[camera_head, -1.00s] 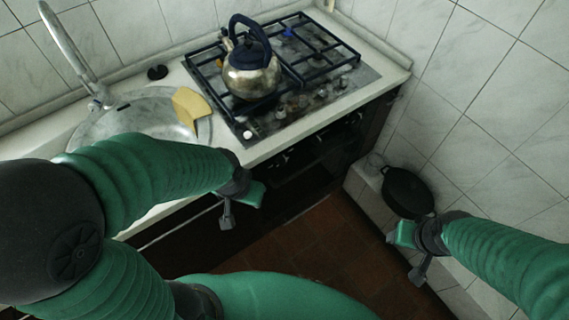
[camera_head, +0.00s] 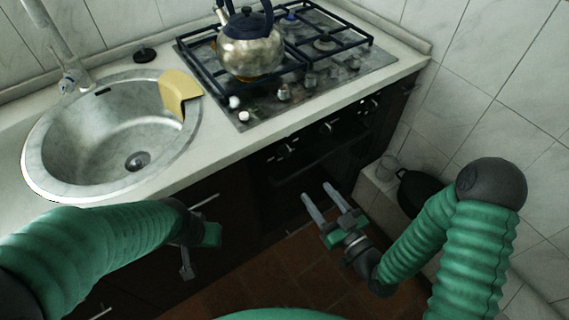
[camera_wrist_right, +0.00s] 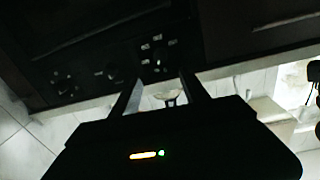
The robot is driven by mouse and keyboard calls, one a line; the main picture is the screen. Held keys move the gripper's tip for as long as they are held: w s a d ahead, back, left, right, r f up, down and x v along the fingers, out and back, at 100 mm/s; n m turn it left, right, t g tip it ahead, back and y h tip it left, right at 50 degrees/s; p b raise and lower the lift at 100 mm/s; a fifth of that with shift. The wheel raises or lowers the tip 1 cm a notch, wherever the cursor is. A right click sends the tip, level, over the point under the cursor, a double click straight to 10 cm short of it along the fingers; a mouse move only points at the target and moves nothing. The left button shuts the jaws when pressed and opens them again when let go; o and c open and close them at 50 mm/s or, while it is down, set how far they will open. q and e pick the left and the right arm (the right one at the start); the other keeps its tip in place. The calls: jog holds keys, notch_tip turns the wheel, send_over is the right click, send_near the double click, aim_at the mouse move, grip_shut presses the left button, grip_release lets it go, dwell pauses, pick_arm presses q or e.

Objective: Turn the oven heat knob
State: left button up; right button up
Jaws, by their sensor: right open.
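The dark oven front (camera_head: 300,172) sits below the stove, at the centre of the head view. Small metallic knobs show along its upper panel: a left knob (camera_head: 285,150), a middle knob (camera_head: 328,127) and a right knob (camera_head: 370,105). My right gripper (camera_head: 318,191) is open and empty, in front of and below the panel, apart from the knobs. Its two fingers (camera_wrist_right: 160,88) also show spread in the right wrist view, with a dark panel and small knobs (camera_wrist_right: 157,50) beyond them. My left gripper (camera_head: 198,250) hangs at the lower left; its jaw opening is unclear.
A kettle (camera_head: 249,50) stands on the stove grate (camera_head: 318,48). A sink (camera_head: 70,135) with a yellow cloth (camera_head: 180,88) on its rim is at the left. A black pan (camera_head: 415,190) stands by the right wall, partly behind my right arm. Brown floor tiles (camera_head: 285,268) show below.

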aim_at(288, 155)
jog(key=b+x, duration=0.3)
jog(key=x, duration=1.2)
jog(key=shift+w+f, duration=0.1)
jog(key=shift+w, duration=0.05)
pick_arm(q)
jog(key=x, duration=0.2)
jog(key=s+x, duration=0.1)
jog(key=x, duration=0.1)
jog(key=shift+f, duration=0.35)
pick_arm(e)
jog(key=shift+c, duration=0.2)
grip_shut()
